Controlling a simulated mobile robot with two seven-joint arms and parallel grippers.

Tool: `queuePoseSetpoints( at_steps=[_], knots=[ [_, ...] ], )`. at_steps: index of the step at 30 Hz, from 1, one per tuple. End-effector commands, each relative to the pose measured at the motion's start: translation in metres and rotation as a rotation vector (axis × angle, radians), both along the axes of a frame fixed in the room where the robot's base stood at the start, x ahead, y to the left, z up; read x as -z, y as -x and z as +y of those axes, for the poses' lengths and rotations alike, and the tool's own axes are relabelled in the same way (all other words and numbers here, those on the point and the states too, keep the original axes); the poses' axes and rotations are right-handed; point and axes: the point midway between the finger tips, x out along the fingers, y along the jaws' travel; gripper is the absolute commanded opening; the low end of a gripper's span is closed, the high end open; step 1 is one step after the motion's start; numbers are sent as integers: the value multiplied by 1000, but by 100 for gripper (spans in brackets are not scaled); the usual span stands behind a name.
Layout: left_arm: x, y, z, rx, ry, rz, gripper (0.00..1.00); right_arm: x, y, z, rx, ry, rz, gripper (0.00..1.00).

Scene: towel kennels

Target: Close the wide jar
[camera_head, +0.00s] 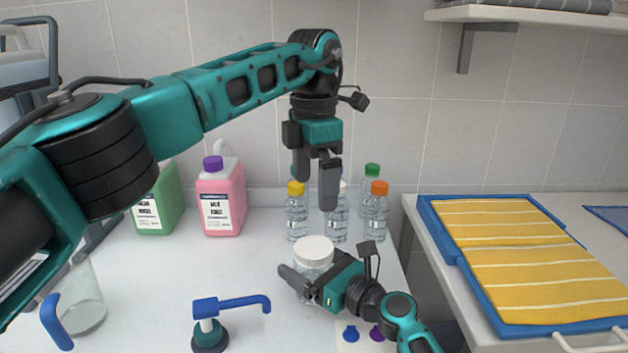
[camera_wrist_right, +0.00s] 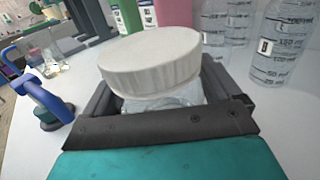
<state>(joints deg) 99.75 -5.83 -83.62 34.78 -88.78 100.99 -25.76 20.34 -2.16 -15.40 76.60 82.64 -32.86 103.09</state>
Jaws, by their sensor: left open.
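The wide jar (camera_head: 309,270) is clear and stands upright on the white counter. A white ribbed lid (camera_head: 314,248) sits over its mouth; it fills the middle of the right wrist view (camera_wrist_right: 150,62). I cannot tell whether it is screwed tight. My right gripper (camera_head: 311,280) is low, with a finger on either side of the jar body, shut on it below the lid; the jar's clear body (camera_wrist_right: 165,102) shows between the fingers in the right wrist view. My left gripper (camera_head: 315,190) hangs above the jar, pointing down, open and empty, apart from the lid.
Several clear bottles with coloured caps (camera_head: 297,218) stand close behind the jar. Pink (camera_head: 222,205) and green (camera_head: 158,212) jugs stand at the back left. A blue-handled tap (camera_head: 208,308) is left of the jar. A blue tray (camera_head: 447,238) with a yellow striped towel lies right.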

Motion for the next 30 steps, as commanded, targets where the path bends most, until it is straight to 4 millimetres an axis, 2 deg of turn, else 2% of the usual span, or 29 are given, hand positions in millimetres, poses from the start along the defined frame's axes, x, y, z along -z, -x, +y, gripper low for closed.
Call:
queuePoseSetpoints(
  at_steps=[3, 9, 13, 24, 30],
  knots=[
    [0, 0, 0, 0, 0, 0, 100, 1, 0, 0, 0, 1, 1, 100],
    [0, 0, 0, 0, 0, 0, 100, 0, 0, -1, 0, 0, 0, 100],
    [-3, 0, 0, 0, 0, 0, 100, 0, 7, -8, 2, 0, 1, 100],
    [-16, 0, 0, 0, 0, 0, 100, 0, 59, -65, 2, 2, 3, 100],
    [-18, 0, 0, 0, 0, 0, 100, 0, 79, -88, 1, 1, 1, 100]
  ],
)
